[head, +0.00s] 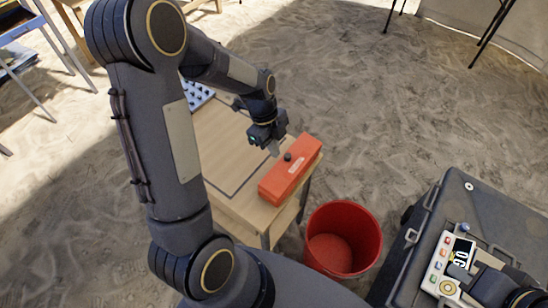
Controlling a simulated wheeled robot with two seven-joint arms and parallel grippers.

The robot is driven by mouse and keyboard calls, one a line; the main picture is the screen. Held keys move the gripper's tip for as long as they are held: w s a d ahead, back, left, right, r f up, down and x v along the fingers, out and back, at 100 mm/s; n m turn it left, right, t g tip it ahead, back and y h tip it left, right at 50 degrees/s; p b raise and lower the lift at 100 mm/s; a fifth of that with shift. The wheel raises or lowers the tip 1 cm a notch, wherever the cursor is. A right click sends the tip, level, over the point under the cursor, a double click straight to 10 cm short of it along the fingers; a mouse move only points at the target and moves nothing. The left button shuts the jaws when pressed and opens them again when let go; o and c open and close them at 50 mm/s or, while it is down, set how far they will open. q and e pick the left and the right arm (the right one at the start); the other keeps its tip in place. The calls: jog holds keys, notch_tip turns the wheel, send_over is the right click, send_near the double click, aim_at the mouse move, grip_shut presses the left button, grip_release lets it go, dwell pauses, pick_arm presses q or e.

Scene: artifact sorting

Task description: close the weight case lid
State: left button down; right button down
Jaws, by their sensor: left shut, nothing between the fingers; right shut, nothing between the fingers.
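The orange weight case (283,182) stands at the near right corner of the wooden table. It shows a solid orange surface with a pale label and no open inside, so its lid looks down, though I cannot tell whether it is fully shut. A dark round knob (288,157) is on the case. My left gripper (275,149) is shut and empty, just up and left of the knob; I cannot tell whether it touches the case. My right gripper (458,270) is shut and empty at the bottom right, in front of a small display device, its tips hard to make out.
The wooden table (215,135) bears a tray of small dark pieces (197,94), partly behind my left arm. A red bucket (343,238) stands on the sand beside the table. A dark hard case (440,215) at the right carries the display device (440,268).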

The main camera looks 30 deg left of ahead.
aim_at(276, 166)
pick_arm(q)
notch_tip(276, 166, down, 5)
jog(key=shift+a, duration=0.1)
dwell(0.4)
